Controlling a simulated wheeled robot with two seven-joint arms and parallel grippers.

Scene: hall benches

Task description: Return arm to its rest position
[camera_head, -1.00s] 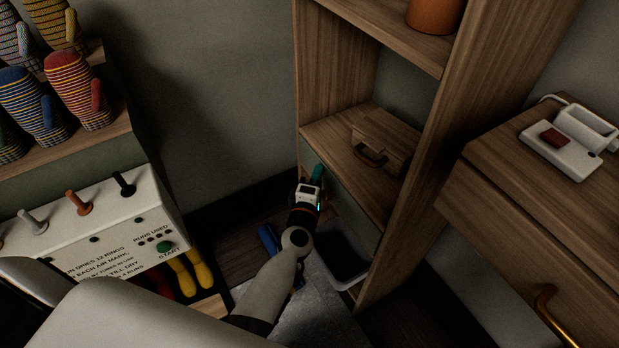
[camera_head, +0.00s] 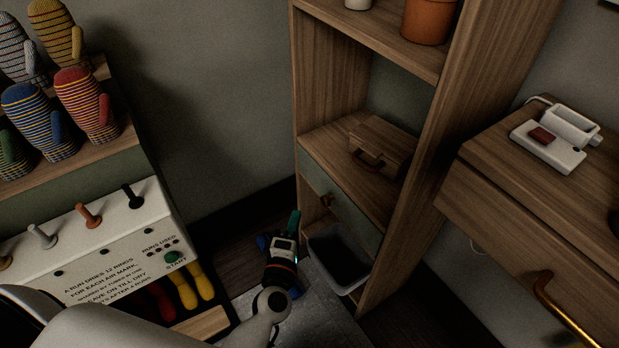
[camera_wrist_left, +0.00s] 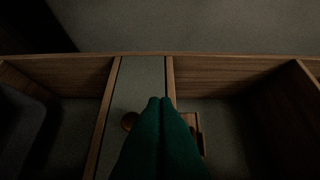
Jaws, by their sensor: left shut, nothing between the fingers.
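My left gripper (camera_head: 294,222) shows in the head view in front of the wooden shelf unit, low and left of its drawer. Its green fingers point up and are together, with nothing between them. In the left wrist view the green fingers (camera_wrist_left: 160,130) are also pressed together and empty, with the shelf unit beyond them. My left arm comes up from the bottom of the head view. My right gripper is in neither view.
The shelf unit (camera_head: 450,90) has a drawer (camera_head: 340,203) with a round knob and a grey bin (camera_head: 338,262) below. A wooden box (camera_head: 378,145) sits above the drawer. The white lever panel (camera_head: 110,250) stands left, under striped mittens (camera_head: 85,100). A wooden cabinet (camera_head: 530,230) stands right.

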